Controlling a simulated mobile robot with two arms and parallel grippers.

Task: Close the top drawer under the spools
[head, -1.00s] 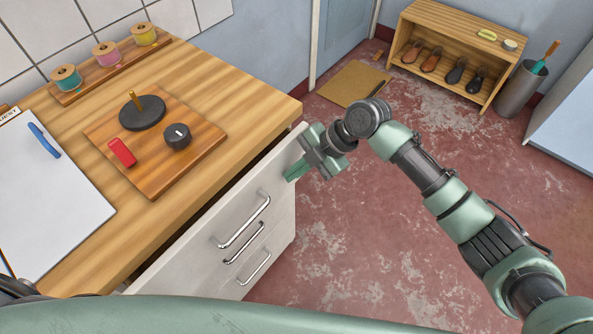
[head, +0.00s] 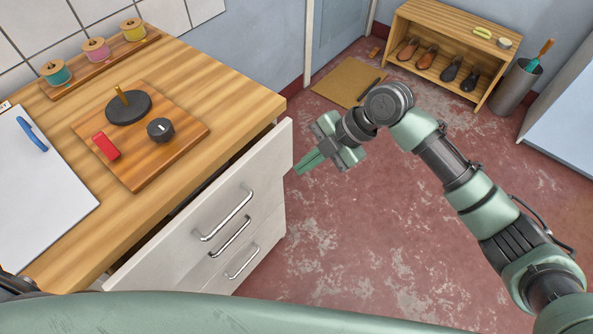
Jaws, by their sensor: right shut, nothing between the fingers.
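The top drawer (head: 190,225) of the white cabinet stands partly open, with a dark gap between its front and the wooden counter. It has a metal bar handle (head: 224,215). My right gripper (head: 299,170) is shut and empty. It is to the right of the drawer front's right end, with a small gap in the picture, its fingers pointing left toward the drawer. The spools, teal (head: 56,73), pink (head: 96,50) and yellow (head: 133,29), stand on a wooden strip at the back of the counter. My left gripper is not in view.
Two lower drawers with handles (head: 230,236) (head: 242,262) look shut. A board (head: 170,155) with a red block, dark disc and knob lies on the counter, beside a clipboard (head: 40,190). A shoe rack (head: 450,50) and bin (head: 515,85) stand behind; the red floor is mostly clear.

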